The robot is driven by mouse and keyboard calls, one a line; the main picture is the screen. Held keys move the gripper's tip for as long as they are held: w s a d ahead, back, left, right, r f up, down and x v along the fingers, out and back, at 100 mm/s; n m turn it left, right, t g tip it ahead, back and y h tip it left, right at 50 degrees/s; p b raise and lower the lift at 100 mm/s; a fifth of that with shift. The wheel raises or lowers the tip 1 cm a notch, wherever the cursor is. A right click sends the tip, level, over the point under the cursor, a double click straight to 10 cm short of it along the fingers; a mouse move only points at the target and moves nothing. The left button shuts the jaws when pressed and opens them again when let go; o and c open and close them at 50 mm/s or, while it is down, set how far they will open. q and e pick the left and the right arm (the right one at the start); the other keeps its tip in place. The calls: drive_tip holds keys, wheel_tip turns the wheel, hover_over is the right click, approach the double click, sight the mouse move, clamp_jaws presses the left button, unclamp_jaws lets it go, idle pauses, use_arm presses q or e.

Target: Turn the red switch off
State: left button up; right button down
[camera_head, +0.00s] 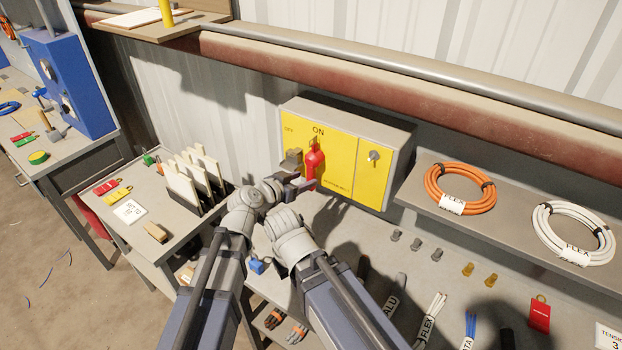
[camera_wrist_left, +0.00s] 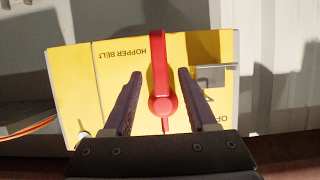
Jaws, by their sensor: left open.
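The red switch (camera_head: 314,160) is on the yellow front of a wall control box, with its narrow tip up under the word ON. OFF is printed to its left. My left gripper (camera_head: 306,184) is at the lower part of the switch. In the left wrist view the panel appears upside down, and the red switch (camera_wrist_left: 160,104) lies between the two open fingers of my left gripper (camera_wrist_left: 159,74), with a gap on each side. My right gripper does not show in either view.
A grey block-like fitting (camera_head: 291,160) sits on the panel just left of the switch, and a small grey knob (camera_head: 374,156) is on its right part. A shelf (camera_head: 508,222) with orange and white cable coils is at right. Small parts and cables lie on the bench below.

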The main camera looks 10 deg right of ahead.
sight(309, 177)
use_arm(q)
drive_tip(key=b+x, duration=0.1)
drive_tip(key=x, duration=0.4)
drive_tip(key=shift+s+a, duration=0.1)
clamp_jaws()
idle(1.2)
